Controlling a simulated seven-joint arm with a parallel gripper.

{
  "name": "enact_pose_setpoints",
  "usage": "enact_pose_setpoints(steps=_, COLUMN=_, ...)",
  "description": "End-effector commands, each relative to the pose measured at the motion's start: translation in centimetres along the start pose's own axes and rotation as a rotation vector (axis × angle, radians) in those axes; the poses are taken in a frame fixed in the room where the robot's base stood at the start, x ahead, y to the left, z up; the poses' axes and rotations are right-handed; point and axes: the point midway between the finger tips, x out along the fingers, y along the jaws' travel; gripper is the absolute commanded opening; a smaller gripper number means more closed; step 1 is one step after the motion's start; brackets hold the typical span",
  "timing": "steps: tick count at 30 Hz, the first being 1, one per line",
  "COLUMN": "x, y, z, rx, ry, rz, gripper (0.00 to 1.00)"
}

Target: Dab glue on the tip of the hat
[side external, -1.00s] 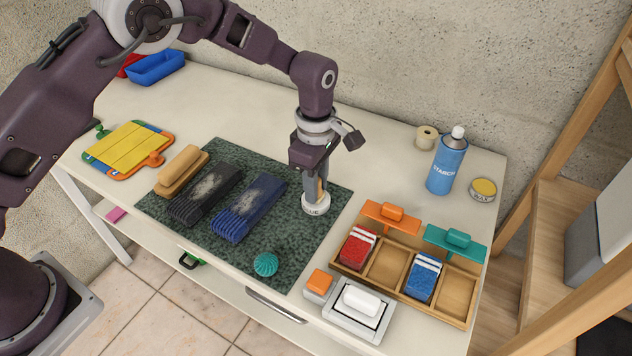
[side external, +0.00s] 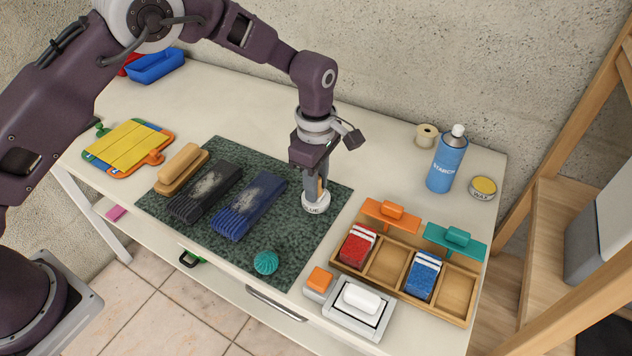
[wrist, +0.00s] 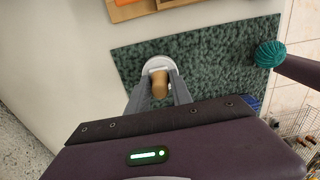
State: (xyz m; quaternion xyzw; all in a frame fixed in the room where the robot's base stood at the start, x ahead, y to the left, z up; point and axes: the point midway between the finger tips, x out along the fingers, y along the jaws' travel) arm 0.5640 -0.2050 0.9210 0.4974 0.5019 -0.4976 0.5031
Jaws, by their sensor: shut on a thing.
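My gripper (side external: 315,182) points down at the glue pot and is shut on an upright tan handle (wrist: 160,85). The handle's lower end is inside the white glue pot (side external: 316,208), whose label is partly hidden. The pot stands at the right side of the dark green mat (side external: 299,250) and also shows in the wrist view (wrist: 152,64). Left of it, a blue knitted piece (side external: 240,218) and a black one (side external: 200,200) lie flat, each with a ribbed end and a pale fuzzy patch. They look like hats. A teal ribbed ball (side external: 266,263) sits at the mat's front.
A tan brush (side external: 182,168) lies left of the black piece. A wooden divided tray (side external: 455,296) with red and blue packs is at the right. A starch can (side external: 447,165), a wax tin (side external: 482,188) and a spool (side external: 426,137) stand behind. The table behind the mat is clear.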

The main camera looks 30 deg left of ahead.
Motion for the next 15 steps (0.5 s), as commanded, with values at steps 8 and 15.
enact_pose_setpoints(steps=8, x=-2.0, y=0.0, z=0.0, rx=0.000, ry=0.001, rz=0.000, gripper=0.00)
enact_pose_setpoints(steps=15, x=-4.5, y=0.0, z=0.0, rx=0.000, ry=0.000, rz=0.000, gripper=0.00)
